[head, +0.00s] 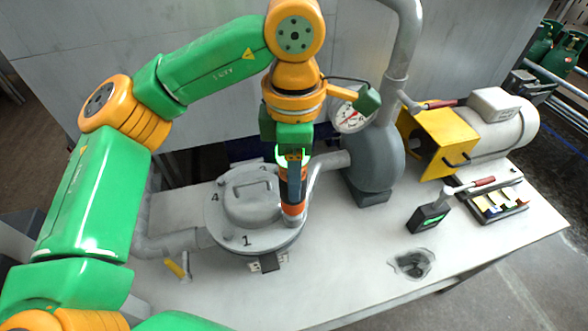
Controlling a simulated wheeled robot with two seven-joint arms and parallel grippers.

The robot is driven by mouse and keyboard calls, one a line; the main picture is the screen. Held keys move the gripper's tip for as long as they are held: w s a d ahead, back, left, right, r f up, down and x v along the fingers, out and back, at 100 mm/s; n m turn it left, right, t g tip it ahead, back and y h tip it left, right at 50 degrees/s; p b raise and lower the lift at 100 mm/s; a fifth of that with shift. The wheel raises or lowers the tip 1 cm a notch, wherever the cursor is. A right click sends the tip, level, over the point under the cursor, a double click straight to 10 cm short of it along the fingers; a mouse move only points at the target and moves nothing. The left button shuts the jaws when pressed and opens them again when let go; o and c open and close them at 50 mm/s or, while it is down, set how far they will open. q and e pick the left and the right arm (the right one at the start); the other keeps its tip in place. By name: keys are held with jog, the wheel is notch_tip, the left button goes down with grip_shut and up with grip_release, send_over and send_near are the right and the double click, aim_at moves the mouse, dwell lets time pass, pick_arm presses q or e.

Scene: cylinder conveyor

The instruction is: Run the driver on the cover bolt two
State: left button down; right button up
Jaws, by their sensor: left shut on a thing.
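My left gripper (292,158) hangs over the right side of a round grey cover (228,215). It is shut on an orange and black driver (292,209), held roughly upright. The driver's lower end is at the cover's right rim and appears to meet it. The bolt under it is hidden, and so is any number beside it. The numbers 1 and 4 show on the cover's front and left. The cover has a raised middle with a handle. My right gripper is out of view.
A grey pump body (372,165) with a pressure gauge (351,119) stands right of the cover. A yellow guard (441,140) and motor are farther right. A black device (429,217), a parts tray (490,201) and a dark puddle (411,264) lie on the grey table (340,285).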

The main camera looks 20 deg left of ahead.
pick_arm(q)
jog(key=shift+r+p, duration=1.5)
jog(key=shift+r, duration=0.25)
